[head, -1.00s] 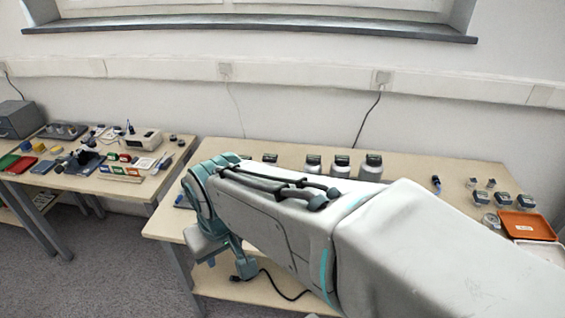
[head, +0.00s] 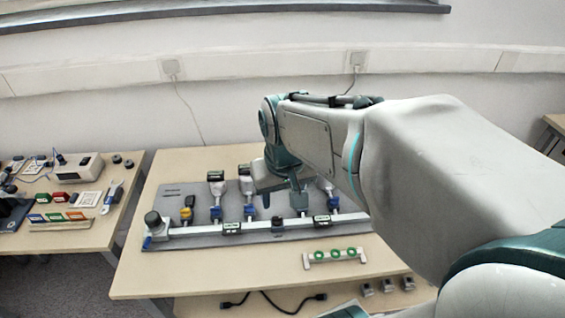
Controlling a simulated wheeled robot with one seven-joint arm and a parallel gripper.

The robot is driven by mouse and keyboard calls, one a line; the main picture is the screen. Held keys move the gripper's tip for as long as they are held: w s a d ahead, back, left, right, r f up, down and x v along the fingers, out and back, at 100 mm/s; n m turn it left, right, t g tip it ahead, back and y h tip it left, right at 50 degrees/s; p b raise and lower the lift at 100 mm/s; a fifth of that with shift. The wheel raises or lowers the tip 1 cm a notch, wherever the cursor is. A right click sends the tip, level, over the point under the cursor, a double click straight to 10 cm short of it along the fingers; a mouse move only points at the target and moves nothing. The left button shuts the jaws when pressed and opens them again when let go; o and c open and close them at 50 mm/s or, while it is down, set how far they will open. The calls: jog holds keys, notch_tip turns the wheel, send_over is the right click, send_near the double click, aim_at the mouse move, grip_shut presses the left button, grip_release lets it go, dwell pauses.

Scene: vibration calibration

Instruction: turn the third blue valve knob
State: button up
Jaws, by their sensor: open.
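A grey panel (head: 175,191) lies on the wooden table and carries a row of valves along a pale pipe. Blue valve knobs show on the left (head: 215,212), beside it (head: 250,210), and to the right of my gripper (head: 333,202). A yellow knob (head: 186,213) sits left of them. My gripper (head: 283,200) is open, pointing down over the panel between the second visible blue knob and the right one. It hides part of the row there; I cannot tell whether its fingers touch anything.
A dark round knob (head: 152,218) stands at the panel's left end. A white rack with green rings (head: 335,256) lies in front of the panel. The table's (head: 185,270) front left is bare. A second table (head: 85,235) with small items stands at the left.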

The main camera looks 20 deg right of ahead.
jog(key=w+d+f+m+g+b, duration=0.2)
jog(key=w+d+f+b, duration=0.45)
jog(key=w+d, duration=0.65)
jog(key=f, duration=1)
jog(key=w+f, duration=0.1)
jog(key=f, duration=0.4)
jog(key=shift+a+p, duration=0.4)
jog(key=c, duration=1)
